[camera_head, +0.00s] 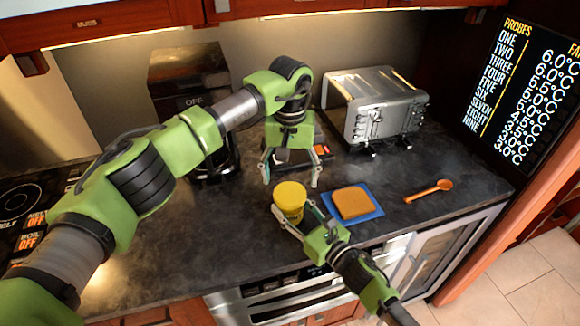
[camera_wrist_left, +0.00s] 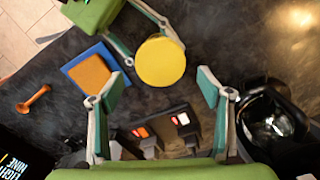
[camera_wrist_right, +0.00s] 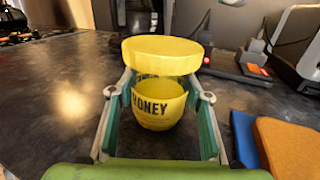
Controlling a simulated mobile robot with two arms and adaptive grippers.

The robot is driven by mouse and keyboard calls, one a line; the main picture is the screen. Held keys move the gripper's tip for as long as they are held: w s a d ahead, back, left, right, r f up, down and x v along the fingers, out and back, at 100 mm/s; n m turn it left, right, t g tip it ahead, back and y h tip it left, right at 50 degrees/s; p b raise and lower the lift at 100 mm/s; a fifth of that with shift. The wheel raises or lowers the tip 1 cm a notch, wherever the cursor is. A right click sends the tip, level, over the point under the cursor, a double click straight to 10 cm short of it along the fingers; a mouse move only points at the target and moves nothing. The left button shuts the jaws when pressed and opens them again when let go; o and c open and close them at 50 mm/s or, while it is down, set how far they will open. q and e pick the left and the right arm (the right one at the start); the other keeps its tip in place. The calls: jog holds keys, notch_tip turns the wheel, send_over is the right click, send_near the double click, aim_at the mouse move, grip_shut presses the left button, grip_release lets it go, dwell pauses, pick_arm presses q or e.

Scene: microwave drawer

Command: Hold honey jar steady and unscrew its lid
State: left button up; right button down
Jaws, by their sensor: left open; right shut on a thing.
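The yellow honey jar (camera_head: 290,207) stands on the dark counter. Its label reads HONEY in the right wrist view (camera_wrist_right: 157,108). Its wide yellow lid (camera_head: 290,191) sits at the top of the jar; it fills the jar's outline in the left wrist view (camera_wrist_left: 161,62). Whether the lid is loose on its thread I cannot tell. My right gripper (camera_wrist_right: 158,88) is shut on the jar body, one finger on each side, below the lid. My left gripper (camera_head: 290,175) is open and empty, pointing down above and just behind the lid, apart from it.
An orange slab on a blue mat (camera_head: 375,212) lies close right of the jar. An orange spoon (camera_head: 428,190) is farther right. A silver toaster (camera_head: 375,105) and a dark device with a red switch (camera_wrist_right: 240,72) stand behind. The counter left of the jar is clear.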

aim_at(290, 193)
pick_arm(q)
notch_tip(290, 193, down, 5)
jog(key=shift+r, duration=0.1)
dwell(0.3)
jog(key=c, duration=1.2)
jog(key=shift+c, duration=0.2)
